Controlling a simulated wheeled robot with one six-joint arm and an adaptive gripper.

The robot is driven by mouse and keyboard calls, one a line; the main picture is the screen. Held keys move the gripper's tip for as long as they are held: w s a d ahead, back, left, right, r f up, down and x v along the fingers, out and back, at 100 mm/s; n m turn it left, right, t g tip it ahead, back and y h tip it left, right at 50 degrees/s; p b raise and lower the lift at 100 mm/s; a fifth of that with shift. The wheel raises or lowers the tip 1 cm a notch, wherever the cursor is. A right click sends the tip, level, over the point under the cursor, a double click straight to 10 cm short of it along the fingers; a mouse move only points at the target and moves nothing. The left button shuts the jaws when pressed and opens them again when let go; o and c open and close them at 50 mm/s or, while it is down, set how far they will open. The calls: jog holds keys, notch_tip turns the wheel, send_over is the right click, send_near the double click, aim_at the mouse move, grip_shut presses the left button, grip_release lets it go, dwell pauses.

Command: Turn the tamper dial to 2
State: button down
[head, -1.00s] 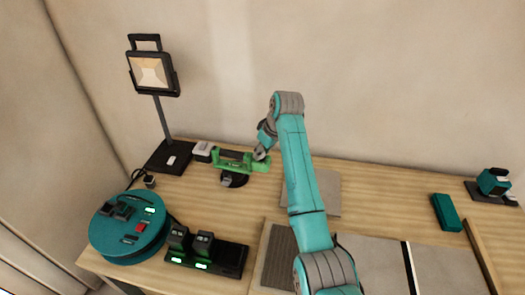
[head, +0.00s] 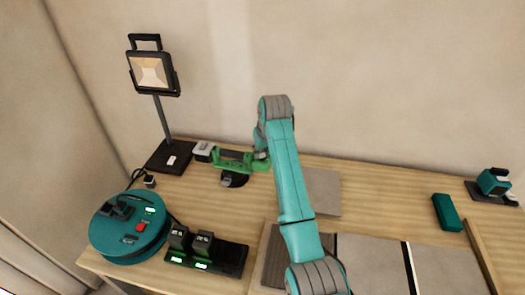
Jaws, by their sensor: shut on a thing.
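The green tamper (head: 234,158) lies on the workbench near the back wall, with a black round base (head: 236,181) under it and a grey-white block at its left end. My gripper (head: 262,160) is at the tamper's right end and shut on it, where the dial sits. The jaws are small and partly hidden by my wrist. The dial itself is hidden, so its setting cannot be read.
A work lamp (head: 152,72) stands behind left. A teal cable reel (head: 130,228) and a black charger (head: 208,258) with two batteries are at front left. Grey tiles (head: 375,262) lie at front right, with a teal block (head: 447,212) behind them.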

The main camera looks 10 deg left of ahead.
jog(key=m+h, duration=0.1)
jog(key=m, duration=0.2)
jog(key=m+h, duration=0.1)
jog(key=m, duration=0.2)
jog(key=shift+a+m+t+h, duration=0.15)
jog(key=shift+m+t+h, duration=0.15)
jog(key=shift+m, duration=0.3)
jog(key=c, duration=0.9)
grip_release()
jog(key=v, duration=1.2)
